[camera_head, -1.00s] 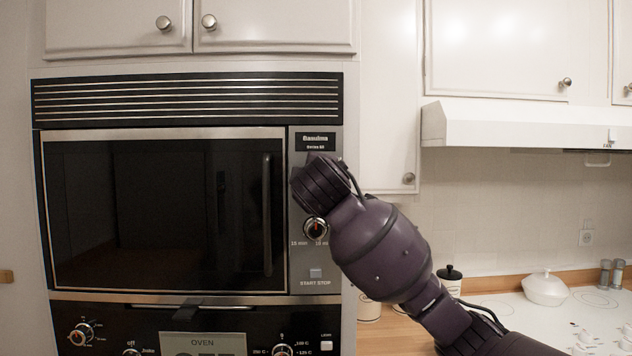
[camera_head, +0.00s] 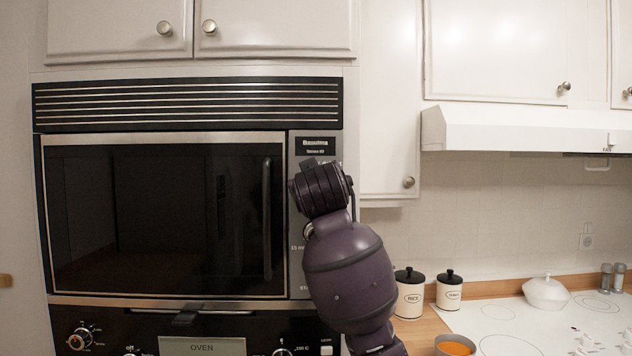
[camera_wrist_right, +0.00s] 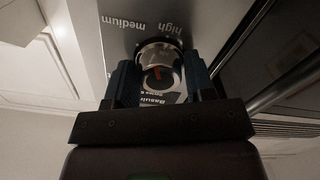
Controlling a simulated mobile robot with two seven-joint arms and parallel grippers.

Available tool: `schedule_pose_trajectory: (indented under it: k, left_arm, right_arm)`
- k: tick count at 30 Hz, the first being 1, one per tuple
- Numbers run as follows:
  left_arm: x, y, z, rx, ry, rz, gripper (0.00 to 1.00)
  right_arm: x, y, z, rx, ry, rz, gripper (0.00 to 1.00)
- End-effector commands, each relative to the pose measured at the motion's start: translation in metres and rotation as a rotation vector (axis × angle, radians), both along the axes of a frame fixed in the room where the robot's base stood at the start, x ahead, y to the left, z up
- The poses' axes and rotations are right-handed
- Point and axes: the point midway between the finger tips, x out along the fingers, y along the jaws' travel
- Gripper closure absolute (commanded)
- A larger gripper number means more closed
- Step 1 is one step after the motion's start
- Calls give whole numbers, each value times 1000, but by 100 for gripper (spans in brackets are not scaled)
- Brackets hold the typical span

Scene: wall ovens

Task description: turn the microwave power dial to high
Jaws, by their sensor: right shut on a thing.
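The microwave (camera_head: 165,215) has a closed dark glass door and a control panel (camera_head: 298,273) on its right side. In the right wrist view, the power dial (camera_wrist_right: 161,55) is a round silver knob with a small red mark on its face. The labels "medium" and "high" are printed on the panel beside it. My right gripper (camera_wrist_right: 160,78) has one finger on each side of the dial and is shut on it. In the head view, my right wrist and forearm cover the dial, the fingers and most of the panel. My left gripper is not in view.
The oven panel (camera_head: 250,325) with knobs lies below the microwave. Two white canisters (camera_head: 409,296) (camera_head: 449,293), an orange-filled bowl (camera_head: 455,346) and a white lidded dish (camera_head: 546,292) stand on the right counter. A range hood (camera_head: 530,132) juts out above.

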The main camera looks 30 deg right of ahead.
Motion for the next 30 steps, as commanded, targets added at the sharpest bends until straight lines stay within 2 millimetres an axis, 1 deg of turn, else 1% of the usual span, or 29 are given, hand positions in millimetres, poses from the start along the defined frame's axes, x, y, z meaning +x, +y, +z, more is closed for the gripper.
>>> schedule_pose_trajectory:
  k: [6,15,21,30]
  left_arm:
    - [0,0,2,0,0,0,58]
    - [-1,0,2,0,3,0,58]
    - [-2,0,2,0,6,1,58]
    - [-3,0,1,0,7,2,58]
  right_arm:
    - [0,1,-1,159,-93,3,74]
    - [0,1,-1,306,-184,2,74]
    - [0,0,-1,353,-214,0,74]
    - [0,0,-1,368,-224,0,74]
